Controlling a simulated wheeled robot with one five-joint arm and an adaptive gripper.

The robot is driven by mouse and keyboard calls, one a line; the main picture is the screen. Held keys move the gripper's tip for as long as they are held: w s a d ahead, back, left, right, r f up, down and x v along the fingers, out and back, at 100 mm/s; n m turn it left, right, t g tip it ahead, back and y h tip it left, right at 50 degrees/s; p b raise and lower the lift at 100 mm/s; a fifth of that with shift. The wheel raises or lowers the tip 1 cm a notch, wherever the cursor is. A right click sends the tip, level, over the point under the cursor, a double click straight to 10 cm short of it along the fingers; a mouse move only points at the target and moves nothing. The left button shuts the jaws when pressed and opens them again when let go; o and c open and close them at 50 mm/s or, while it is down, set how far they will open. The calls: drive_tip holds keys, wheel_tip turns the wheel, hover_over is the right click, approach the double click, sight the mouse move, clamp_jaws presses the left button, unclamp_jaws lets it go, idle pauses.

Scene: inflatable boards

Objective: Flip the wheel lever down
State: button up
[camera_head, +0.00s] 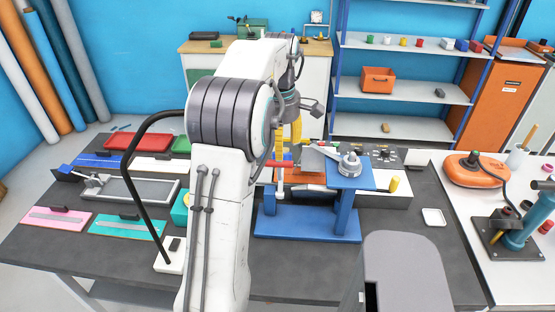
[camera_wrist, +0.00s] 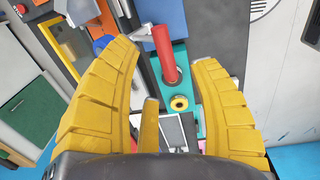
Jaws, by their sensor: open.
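A blue stand (camera_head: 348,180) on the dark bench carries a round grey metal wheel-like part (camera_head: 349,165). A flat grey metal piece reaches left from near it. A red cylindrical handle (camera_head: 280,163) lies roughly level at the left of the stand, partly hidden by my arm; I cannot tell how it joins the wheel part. My gripper (camera_head: 292,145) is just above the handle, pointing down. In the wrist view the red handle (camera_wrist: 164,50) shows between the two yellow fingertips, with clear gaps on both sides. The gripper is open and holds nothing.
Left on the bench are a grey tray (camera_head: 140,190), pink (camera_head: 55,218) and teal (camera_head: 127,226) boards and a red tray (camera_head: 146,141). The front of the bench is mostly clear.

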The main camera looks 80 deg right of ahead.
sight(281, 162)
drive_tip(key=shift+f+p, duration=1.55)
drive_tip(key=shift+f, duration=0.3)
drive_tip(key=shift+d+f, duration=0.15)
drive_tip(key=shift+f, duration=1.2)
drive_tip(key=shift+c, duration=0.3)
clamp_jaws()
